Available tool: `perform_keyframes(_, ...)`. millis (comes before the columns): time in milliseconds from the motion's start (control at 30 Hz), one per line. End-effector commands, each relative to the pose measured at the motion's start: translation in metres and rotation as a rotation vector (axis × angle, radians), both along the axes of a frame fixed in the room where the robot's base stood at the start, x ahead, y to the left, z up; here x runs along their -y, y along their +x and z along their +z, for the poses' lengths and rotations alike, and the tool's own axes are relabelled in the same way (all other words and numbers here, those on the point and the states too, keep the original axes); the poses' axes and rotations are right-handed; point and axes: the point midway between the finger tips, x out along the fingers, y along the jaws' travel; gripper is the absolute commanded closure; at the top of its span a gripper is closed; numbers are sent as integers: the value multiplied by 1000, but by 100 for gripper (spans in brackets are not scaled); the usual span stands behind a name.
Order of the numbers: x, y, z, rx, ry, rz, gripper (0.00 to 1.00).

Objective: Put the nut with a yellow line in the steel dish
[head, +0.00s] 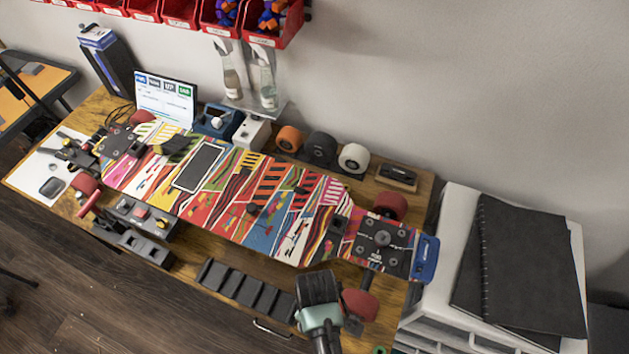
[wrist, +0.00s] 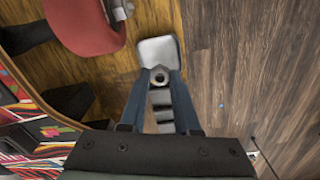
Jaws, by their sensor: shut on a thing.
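My gripper (wrist: 160,82) is shut on a small dark nut (wrist: 160,75), whose hole faces the wrist camera. No yellow line can be made out on it. The steel dish (wrist: 155,48) is a pale grey, rounded square on the wooden table near its front edge. In the wrist view the nut overlaps the dish's near part; the gap in height cannot be told. In the head view my gripper (head: 318,288) is over the table's front, below the board's right end, and hides its own fingertips; the dish is not clearly seen there.
A colourful skateboard (head: 265,229) lies along the table, with a red wheel (wrist: 85,25) left of the dish. A black slotted rack (head: 243,286) lies left of my gripper. White drawers with black notebooks (head: 530,265) stand at the right. The table edge drops to a wooden floor (wrist: 250,70).

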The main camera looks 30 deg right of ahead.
Motion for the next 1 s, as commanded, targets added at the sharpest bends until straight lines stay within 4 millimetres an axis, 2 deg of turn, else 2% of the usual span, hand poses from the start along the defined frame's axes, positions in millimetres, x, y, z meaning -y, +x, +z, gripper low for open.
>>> perform_keyframes(500,0,0,-46,1,0,-2,100)
perform_keyframes(1000,-1,0,-49,1,0,-2,100)
